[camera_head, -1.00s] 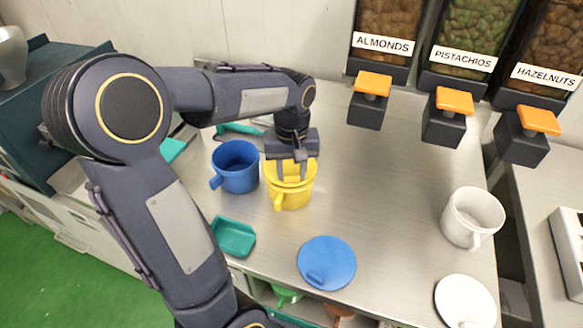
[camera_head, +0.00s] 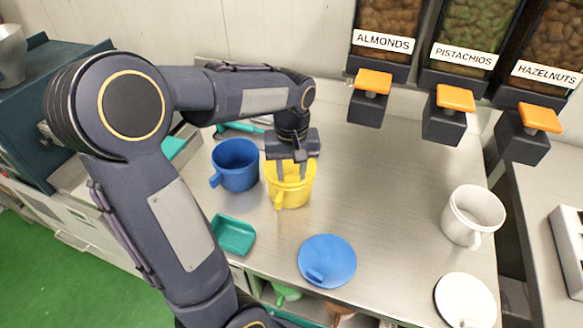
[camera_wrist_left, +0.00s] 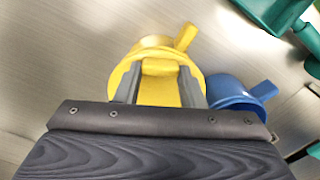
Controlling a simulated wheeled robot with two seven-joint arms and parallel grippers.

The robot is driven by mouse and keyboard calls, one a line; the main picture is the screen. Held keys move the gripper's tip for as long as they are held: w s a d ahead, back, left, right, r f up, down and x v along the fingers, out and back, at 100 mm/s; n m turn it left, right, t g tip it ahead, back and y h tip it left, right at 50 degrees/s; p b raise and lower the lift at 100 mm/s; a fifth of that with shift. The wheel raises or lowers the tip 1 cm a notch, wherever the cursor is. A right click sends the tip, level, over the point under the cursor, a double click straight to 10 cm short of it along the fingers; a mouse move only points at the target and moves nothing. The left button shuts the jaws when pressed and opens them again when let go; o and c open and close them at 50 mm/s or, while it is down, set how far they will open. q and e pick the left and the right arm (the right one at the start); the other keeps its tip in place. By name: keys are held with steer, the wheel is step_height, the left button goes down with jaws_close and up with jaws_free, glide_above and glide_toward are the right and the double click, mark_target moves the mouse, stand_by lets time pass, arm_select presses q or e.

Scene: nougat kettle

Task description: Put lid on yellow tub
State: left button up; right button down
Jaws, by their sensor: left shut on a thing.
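The yellow tub (camera_head: 291,196) stands upright on the steel counter, its handle toward the front. My left gripper (camera_head: 291,174) comes down over it from above. The gripper is shut on the raised grip of the yellow lid (camera_wrist_left: 161,93), seen between the fingers in the left wrist view. The lid is at the tub's mouth, roughly over it. The fingers and wrist hide part of the rim, so I cannot tell whether the lid sits flat. My right gripper is not in view.
A blue tub (camera_head: 236,167) stands close left of the yellow one. A teal tray (camera_head: 233,235) and a blue lid (camera_head: 328,261) lie in front. A white tub (camera_head: 472,216) and white lid (camera_head: 465,300) are at the right. Nut dispensers (camera_head: 447,116) hang behind. The counter's middle is clear.

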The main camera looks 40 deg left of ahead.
arm_select(q)
steer(key=o, duration=1.5)
steer(key=shift+o, duration=0.2)
steer(key=shift+r, duration=0.1)
steer(key=shift+r+p, duration=3.15)
steer(key=shift+r, duration=0.3)
steer(key=s+d+r+m+t+h, duration=0.1)
steer(key=s+d+m+t+h, duration=0.2)
steer(key=s+d, duration=0.8)
steer(key=s+m+t, duration=0.2)
steer(key=s+m, duration=0.1)
steer(key=s, duration=0.1)
steer(key=shift+d+r+m+t+h, duration=0.25)
steer(key=shift+r+m+t+h, duration=0.05)
steer(key=shift+r+m+h, duration=0.1)
